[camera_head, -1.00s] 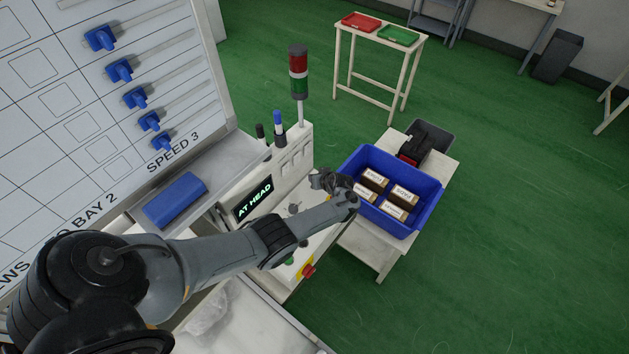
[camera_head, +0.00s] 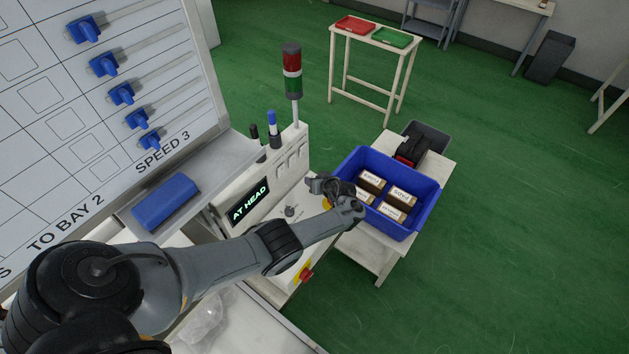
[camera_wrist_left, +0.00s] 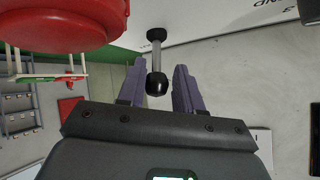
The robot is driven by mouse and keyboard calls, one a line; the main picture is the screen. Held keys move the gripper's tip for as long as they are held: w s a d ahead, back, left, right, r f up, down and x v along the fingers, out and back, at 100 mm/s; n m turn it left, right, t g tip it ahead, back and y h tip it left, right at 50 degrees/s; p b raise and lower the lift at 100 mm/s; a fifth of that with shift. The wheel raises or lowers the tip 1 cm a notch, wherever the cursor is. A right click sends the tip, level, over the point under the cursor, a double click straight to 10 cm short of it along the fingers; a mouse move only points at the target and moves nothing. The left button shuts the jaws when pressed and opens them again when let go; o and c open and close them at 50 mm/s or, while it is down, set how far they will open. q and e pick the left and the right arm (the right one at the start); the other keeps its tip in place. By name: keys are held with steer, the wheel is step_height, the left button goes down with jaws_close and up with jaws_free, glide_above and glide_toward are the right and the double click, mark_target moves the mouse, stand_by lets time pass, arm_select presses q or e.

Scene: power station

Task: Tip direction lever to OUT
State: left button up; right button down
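The lever (camera_wrist_left: 156,50) shows in the left wrist view as a short metal rod with a black knob (camera_wrist_left: 157,84) at its end. The knob lies between the two purple-grey fingers of my left gripper (camera_wrist_left: 157,82), with visible gaps on both sides. The left gripper is open and grips nothing. In the head view the left gripper (camera_head: 320,186) is over the right part of the white console (camera_head: 228,196), which has a lit AT HEAD display (camera_head: 249,201). The lever cannot be made out there, and the OUT marking is not readable. My right gripper is not in view.
A large red rounded object (camera_wrist_left: 60,22) is close to the left finger. A red and yellow stop button (camera_head: 306,273) is on the console's front. A signal tower (camera_head: 292,70) rises behind. A blue crate of boxes (camera_head: 423,212) stands close on the right.

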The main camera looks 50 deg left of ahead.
arm_select(q)
steer(key=p+v, duration=0.3)
steer(key=v, duration=0.7)
steer(key=shift+d+r, duration=0.3)
steer(key=shift+d, duration=0.1)
